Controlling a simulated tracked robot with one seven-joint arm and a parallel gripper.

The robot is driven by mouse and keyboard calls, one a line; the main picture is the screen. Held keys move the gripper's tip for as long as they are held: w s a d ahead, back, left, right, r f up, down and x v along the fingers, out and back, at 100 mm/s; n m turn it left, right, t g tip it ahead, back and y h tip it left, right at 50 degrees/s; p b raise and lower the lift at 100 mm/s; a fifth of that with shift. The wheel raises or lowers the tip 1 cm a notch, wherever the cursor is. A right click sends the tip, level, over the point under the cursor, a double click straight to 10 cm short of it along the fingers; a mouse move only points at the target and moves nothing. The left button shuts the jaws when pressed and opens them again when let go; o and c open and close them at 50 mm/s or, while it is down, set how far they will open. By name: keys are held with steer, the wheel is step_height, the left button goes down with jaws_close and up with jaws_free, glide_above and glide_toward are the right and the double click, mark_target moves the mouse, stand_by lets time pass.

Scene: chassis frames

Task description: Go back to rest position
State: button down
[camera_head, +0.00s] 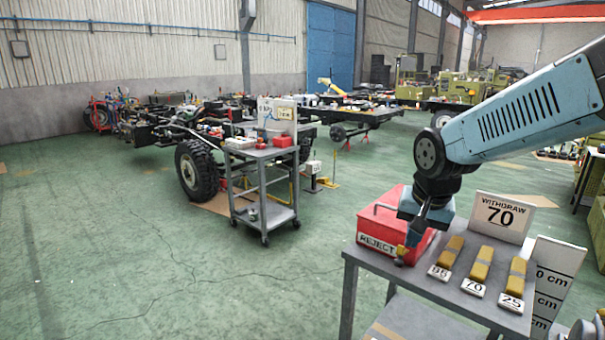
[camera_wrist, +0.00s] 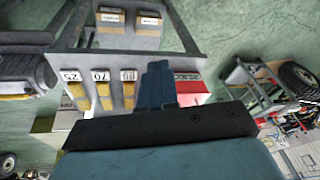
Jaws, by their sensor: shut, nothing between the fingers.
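My blue arm reaches in from the right in the head view. My gripper (camera_head: 403,256) points down beside the front of the red REJECT box (camera_head: 385,218), above the left part of the grey table (camera_head: 362,258). In the wrist view my gripper (camera_wrist: 158,68) has its fingers together, with nothing seen between them. The red box also shows there (camera_wrist: 188,82), partly hidden behind the fingers. I cannot tell whether the gripper touches the box.
Yellow-and-grey pieces with labels 98 (camera_head: 439,272), 70 (camera_head: 473,287) and 25 (camera_head: 511,302) lie on the table. A WITHDRAW 70 sign (camera_head: 502,217) stands behind them. A tool cart (camera_head: 262,153) and truck chassis (camera_head: 198,172) stand beyond. The green floor at left is clear.

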steer(key=s+r+n+t, duration=0.2)
steer(key=s+r+n, duration=0.2)
steer(key=s+r, duration=0.4)
steer(key=s, duration=0.3)
steer(key=shift+s+d, duration=0.3)
steer(key=shift+d, duration=0.05)
